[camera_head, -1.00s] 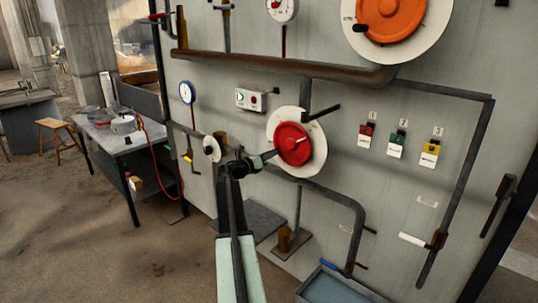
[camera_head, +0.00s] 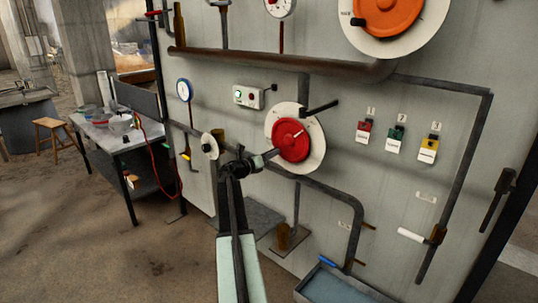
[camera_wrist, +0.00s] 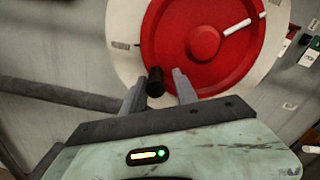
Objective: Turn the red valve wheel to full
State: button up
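The red valve wheel (camera_head: 291,140) is mounted on a round white plate (camera_head: 316,157) on the grey wall panel. The wheel also fills the upper middle of the wrist view (camera_wrist: 203,42). Its white stripe (camera_wrist: 237,27) points up and right towards a small mark at the plate's edge. A dark label, too small to read, sits on the plate's left side. A black knob (camera_wrist: 155,82) stands out at the wheel's lower left. My gripper (camera_wrist: 159,82) is open, with one finger on each side of the knob and a visible gap to the right finger.
A larger orange wheel (camera_head: 387,14) sits above right. A brown pipe (camera_head: 270,62) and a dark lever (camera_head: 320,107) are above the red wheel. A small white disc (camera_head: 210,146) is left of it. A blue-grey basin (camera_head: 338,287) stands below.

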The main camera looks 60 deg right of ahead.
jog(key=shift+w, duration=0.15)
jog(key=v, duration=0.7)
jog(key=shift+a, duration=0.4)
jog(key=shift+w+a, duration=0.1)
jog(key=shift+w, duration=0.05)
